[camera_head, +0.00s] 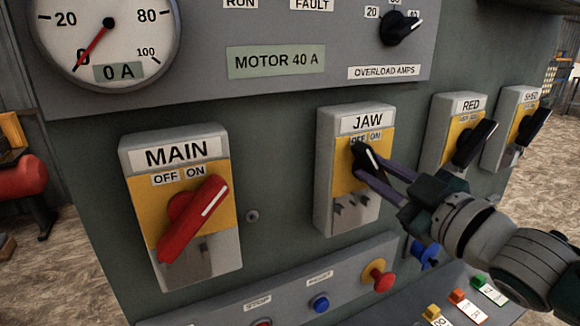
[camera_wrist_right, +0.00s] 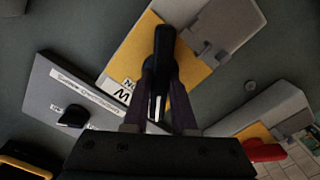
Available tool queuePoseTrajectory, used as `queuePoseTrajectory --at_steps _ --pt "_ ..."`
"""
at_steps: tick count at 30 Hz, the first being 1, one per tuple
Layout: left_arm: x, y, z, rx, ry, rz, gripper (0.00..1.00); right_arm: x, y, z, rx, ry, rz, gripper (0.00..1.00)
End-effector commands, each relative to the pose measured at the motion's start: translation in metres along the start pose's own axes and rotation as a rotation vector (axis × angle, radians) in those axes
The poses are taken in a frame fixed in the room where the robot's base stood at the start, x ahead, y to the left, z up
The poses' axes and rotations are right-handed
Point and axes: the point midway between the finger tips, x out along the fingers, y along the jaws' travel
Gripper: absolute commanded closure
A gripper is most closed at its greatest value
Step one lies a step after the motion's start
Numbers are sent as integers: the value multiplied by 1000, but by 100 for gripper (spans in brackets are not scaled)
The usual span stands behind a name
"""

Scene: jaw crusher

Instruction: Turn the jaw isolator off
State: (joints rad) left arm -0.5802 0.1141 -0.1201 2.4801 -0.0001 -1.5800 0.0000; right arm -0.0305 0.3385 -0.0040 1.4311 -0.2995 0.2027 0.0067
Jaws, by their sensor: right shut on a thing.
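The jaw isolator (camera_head: 328,185) is a grey box with a yellow plate, a JAW label and OFF and ON marks, in the middle of the head view. Its black handle (camera_head: 359,150) leans up and left, its upper end just under the OFF mark. My right gripper (camera_head: 367,167) reaches in from the right and is shut on this handle. In the right wrist view the black handle (camera_wrist_right: 162,60) lies between the two fingers (camera_wrist_right: 163,90), over the yellow plate. The fingers hide part of the handle. My left gripper is not in view.
The main isolator (camera_head: 135,205) with its red handle stands to the left, the red isolator (camera_head: 437,135) and shed isolator (camera_head: 497,130) to the right, handles toward ON. Below is a ledge with a red button (camera_head: 378,276) and a blue button (camera_head: 319,302). An ammeter (camera_head: 105,40) reads near 0.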

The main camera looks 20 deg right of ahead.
Motion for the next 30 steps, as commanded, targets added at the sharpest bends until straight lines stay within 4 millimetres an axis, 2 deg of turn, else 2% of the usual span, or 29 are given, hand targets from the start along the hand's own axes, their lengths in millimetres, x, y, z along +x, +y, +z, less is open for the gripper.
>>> queuePoseTrajectory --at_steps 12,27,28,30 --pt "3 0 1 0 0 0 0 0 -1 -1 -160 3 0 100" --pt "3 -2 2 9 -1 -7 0 0 -1 -1 -178 3 0 100" --pt "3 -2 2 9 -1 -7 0 0 -1 -1 -178 3 0 73" --pt "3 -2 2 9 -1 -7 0 0 -1 -1 -178 3 0 65"
